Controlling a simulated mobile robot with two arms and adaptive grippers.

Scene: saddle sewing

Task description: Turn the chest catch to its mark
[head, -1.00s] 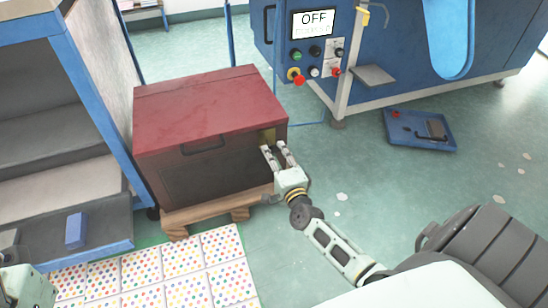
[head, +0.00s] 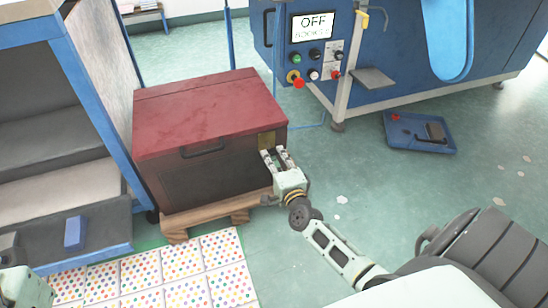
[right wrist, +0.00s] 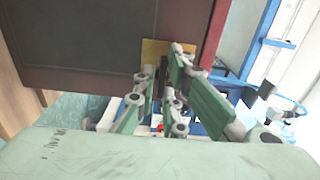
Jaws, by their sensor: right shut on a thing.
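The chest (head: 200,135) has a red lid and a dark front with a black handle. It stands on a wooden pallet. A brass plate (head: 266,140) is at the right end of its front, and it also shows in the right wrist view (right wrist: 153,52). My right gripper (head: 275,153) is at this plate, its fingers shut on the dark catch (right wrist: 163,76), which the fingers partly hide. The catch's mark cannot be made out. A pale part of my left arm shows at the lower left of the head view; its fingers cannot be made out.
A blue-framed shelf unit (head: 85,95) stands close to the chest's left. A blue machine (head: 390,60) with an OFF screen is behind to the right. A blue tray (head: 420,132) lies on the floor. Dotted mats (head: 165,270) lie in front.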

